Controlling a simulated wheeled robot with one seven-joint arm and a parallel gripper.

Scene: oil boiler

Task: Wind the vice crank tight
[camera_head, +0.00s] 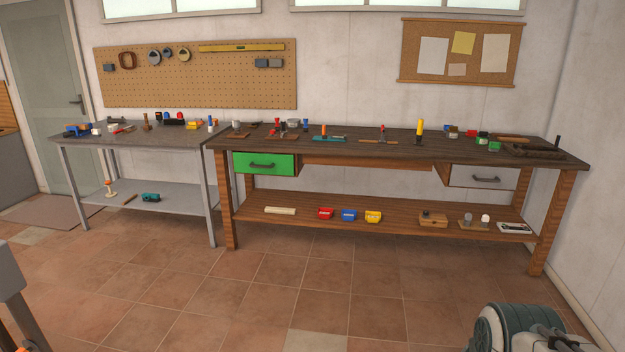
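A small blue object (77,130) lies at the left end of the grey workbench (150,140). It may be a vice, but it is too small to tell, and I cannot make out a crank on it. A dark object with an upright handle (558,143) sits at the right end of the wooden workbench (350,150); I cannot tell whether it is a vice. Part of my own arm shows at the bottom right corner. My gripper is not in view.
Several small tools and boxes lie on both bench tops and lower shelves. The wooden bench has a green drawer (265,163) and a grey drawer (484,178). A grey frame (12,285) stands at the left edge. The tiled floor (270,285) before the benches is clear.

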